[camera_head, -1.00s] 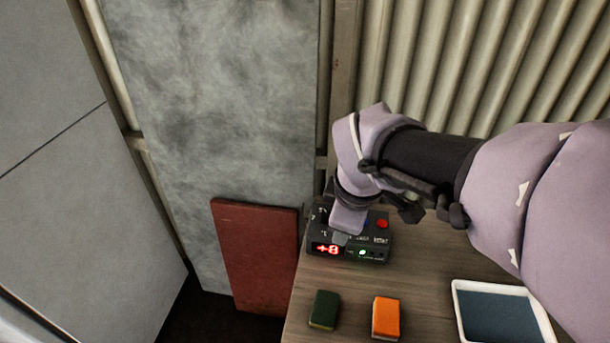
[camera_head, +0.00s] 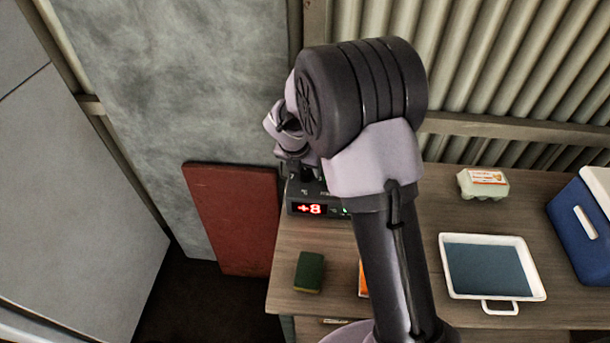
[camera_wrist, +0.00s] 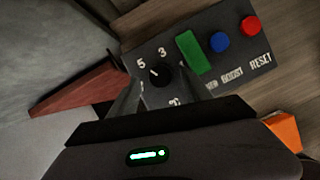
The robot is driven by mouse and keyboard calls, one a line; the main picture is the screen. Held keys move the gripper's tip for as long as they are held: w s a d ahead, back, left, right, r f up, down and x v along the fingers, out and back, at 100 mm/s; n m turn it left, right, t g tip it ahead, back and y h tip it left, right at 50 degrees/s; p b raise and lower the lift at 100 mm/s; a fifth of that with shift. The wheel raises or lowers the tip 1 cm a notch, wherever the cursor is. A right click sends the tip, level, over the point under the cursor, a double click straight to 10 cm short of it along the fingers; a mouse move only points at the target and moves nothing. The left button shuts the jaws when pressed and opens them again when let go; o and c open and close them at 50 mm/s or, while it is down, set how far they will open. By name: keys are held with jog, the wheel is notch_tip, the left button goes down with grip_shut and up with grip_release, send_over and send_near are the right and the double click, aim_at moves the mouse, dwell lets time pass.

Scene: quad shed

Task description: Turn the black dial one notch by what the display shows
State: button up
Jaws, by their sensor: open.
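The dark control box (camera_head: 330,211) stands at the back left of the table, partly hidden by my arm. Its red display (camera_head: 310,209) reads "+8". In the wrist view the black dial (camera_wrist: 163,75) is on the box's top face, with the numbers 5 and 3 beside it and another mark partly covered below. Its white pointer mark points up and left, roughly toward the 5. My gripper (camera_wrist: 164,88) is open, with its fingers on either side of the dial. I cannot tell whether they touch it.
Close by the dial are a green switch (camera_wrist: 193,53), a blue button (camera_wrist: 220,42) and a red button (camera_wrist: 251,25). The table also holds a green sponge (camera_head: 309,272), an orange block (camera_head: 362,279), a white tray (camera_head: 445,285), an egg carton (camera_head: 484,184) and a blue cooler (camera_head: 580,230).

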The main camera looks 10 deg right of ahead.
jog(key=shift+x, duration=0.9)
grip_shut()
